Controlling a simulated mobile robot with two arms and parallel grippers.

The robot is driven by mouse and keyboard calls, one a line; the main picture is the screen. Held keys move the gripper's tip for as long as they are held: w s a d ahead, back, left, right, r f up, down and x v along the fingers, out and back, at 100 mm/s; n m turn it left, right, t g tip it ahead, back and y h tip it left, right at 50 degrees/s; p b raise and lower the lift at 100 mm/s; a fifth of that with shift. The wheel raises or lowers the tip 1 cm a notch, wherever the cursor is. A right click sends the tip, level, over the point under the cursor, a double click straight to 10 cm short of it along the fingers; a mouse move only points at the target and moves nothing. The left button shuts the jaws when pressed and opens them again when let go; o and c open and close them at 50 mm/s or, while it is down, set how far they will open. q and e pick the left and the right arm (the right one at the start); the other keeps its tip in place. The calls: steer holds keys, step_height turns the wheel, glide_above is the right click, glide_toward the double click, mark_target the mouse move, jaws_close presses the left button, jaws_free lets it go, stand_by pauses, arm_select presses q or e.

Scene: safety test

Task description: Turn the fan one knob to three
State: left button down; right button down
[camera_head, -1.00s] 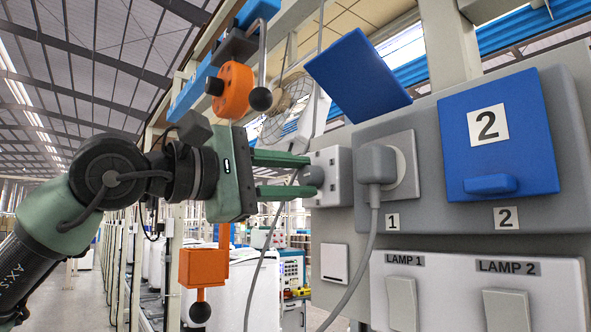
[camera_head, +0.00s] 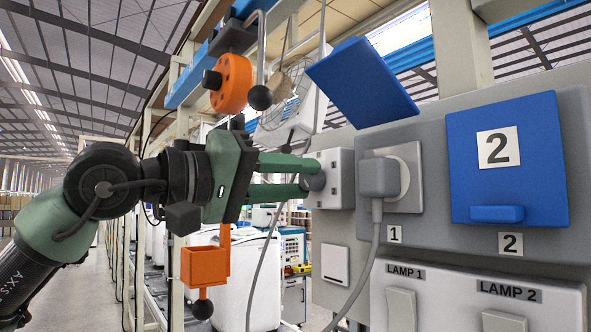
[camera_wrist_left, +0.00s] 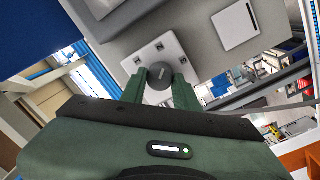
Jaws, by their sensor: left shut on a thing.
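The fan one knob (camera_head: 314,180) is a small dark grey round knob on a light grey box (camera_head: 338,178) at the left edge of the panel. My left gripper (camera_head: 308,178) comes from the left and is shut on the knob. In the left wrist view the knob (camera_wrist_left: 159,77) sits between the two green fingertips (camera_wrist_left: 159,88), with a light mark across its face. The number it points to cannot be read. A fan (camera_head: 287,95) with a wire cage stands behind, partly hidden. My right gripper does not show.
A grey plug (camera_head: 378,177) with a hanging cable sits in socket 1, under a raised blue cover (camera_head: 362,82). A closed blue cover (camera_head: 505,160) marked 2 is to the right. Lamp switches (camera_head: 402,310) are below. Orange parts (camera_head: 231,84) hang near my gripper.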

arm_select(q)
steer(key=m+p, duration=0.1)
steer(key=m, duration=0.3)
steer(key=shift+m+p, duration=0.75)
steer(key=shift+m, duration=1.45)
steer(key=c, duration=1.1)
jaws_free()
steer(key=shift+o, duration=0.2)
